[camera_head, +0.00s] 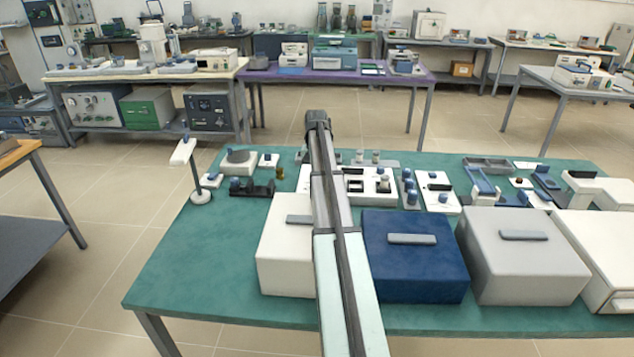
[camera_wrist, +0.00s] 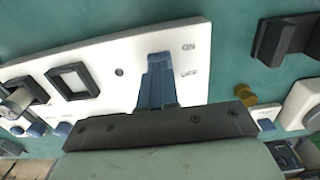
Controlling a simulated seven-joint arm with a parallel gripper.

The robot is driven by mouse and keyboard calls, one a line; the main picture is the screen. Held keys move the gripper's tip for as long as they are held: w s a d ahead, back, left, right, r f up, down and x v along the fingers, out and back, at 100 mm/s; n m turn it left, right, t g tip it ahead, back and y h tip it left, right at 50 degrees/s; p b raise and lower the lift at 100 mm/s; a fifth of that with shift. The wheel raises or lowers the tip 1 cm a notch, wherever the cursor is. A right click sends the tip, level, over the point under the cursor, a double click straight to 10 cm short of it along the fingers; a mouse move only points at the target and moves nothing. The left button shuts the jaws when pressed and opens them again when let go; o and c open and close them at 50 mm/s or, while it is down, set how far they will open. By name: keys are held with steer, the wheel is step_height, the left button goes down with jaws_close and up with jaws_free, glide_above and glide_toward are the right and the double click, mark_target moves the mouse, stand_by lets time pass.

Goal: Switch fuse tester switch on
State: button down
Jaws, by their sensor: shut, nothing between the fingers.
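The fuse tester is a white panel (camera_wrist: 118,52) on the green table. In the wrist view it carries a blue switch (camera_wrist: 158,82) beside printed ON and OFF marks, ON farther up. I cannot tell the lever's exact position. My gripper (camera_wrist: 158,122) shows as a dark bar with screws across the lower wrist view. It is shut and empty, over the panel's near edge, and overlaps the switch's lower end. Whether they touch is unclear. In the head view the white panel (camera_head: 372,190) is partly hidden behind my arm, and my gripper is hidden.
A black square frame (camera_wrist: 73,82) and a post with a metal cap (camera_wrist: 16,100) lie left of the switch. A brass-coloured knob (camera_wrist: 245,94) and a black block (camera_wrist: 284,40) are right. White, blue (camera_head: 413,270) and grey boxes (camera_head: 520,270) line the table's front.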

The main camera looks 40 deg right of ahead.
steer(key=shift+f, duration=0.65)
stand_by(0.4)
steer(key=shift+r, duration=3.5)
